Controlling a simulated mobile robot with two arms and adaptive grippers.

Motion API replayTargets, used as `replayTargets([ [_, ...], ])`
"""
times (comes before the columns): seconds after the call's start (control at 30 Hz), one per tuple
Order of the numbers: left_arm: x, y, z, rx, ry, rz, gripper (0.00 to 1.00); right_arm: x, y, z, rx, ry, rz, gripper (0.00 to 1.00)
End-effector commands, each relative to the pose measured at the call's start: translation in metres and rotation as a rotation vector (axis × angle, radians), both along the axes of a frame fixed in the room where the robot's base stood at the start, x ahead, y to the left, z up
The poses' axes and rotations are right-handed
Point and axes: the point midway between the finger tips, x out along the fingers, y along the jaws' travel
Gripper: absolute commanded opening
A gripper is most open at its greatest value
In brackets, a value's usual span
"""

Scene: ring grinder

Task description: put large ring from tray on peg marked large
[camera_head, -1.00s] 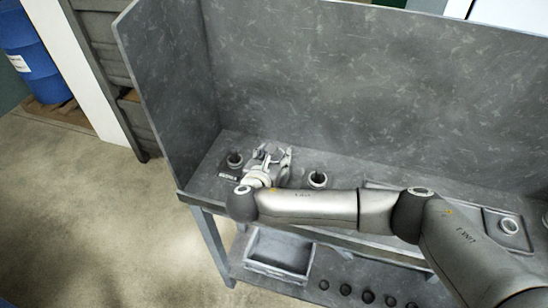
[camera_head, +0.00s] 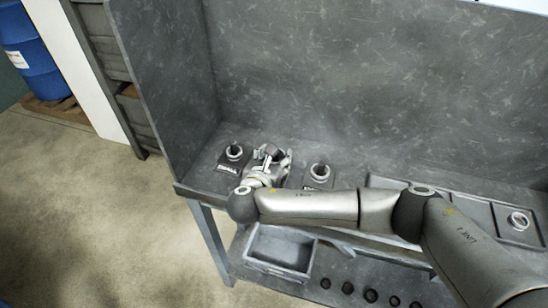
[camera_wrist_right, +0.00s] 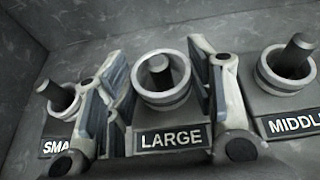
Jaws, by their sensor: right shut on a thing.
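The large ring (camera_wrist_right: 165,99) is a metal ring around the dark peg (camera_wrist_right: 157,64) behind the LARGE label (camera_wrist_right: 170,138) in the right wrist view. The peg tip shows inside its opening; I cannot tell whether it rests on the base. In the head view my right gripper (camera_head: 272,155) is over the bench between the two other pegs and hides the large peg and ring. My left gripper is not in view.
The small peg (camera_wrist_right: 57,89) and the middle peg (camera_wrist_right: 298,48) stand on either side, each with a ring around it. A tray (camera_head: 455,205) at the right holds another ring (camera_head: 518,221). Bench walls rise behind and at the left. A bin (camera_head: 280,250) sits on the lower shelf.

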Motion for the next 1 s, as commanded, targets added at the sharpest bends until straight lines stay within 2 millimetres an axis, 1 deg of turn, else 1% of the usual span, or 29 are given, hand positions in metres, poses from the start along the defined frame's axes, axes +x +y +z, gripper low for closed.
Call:
replayTargets([
  [0.37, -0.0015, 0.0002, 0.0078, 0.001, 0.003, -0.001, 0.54, -0.0003, 0.0003, 0.0012, 0.001, 0.000, 0.001, 0.21],
  [1.0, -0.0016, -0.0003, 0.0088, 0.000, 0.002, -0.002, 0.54, 0.0000, 0.0000, 0.0010, 0.001, -0.001, 0.000, 0.21],
])
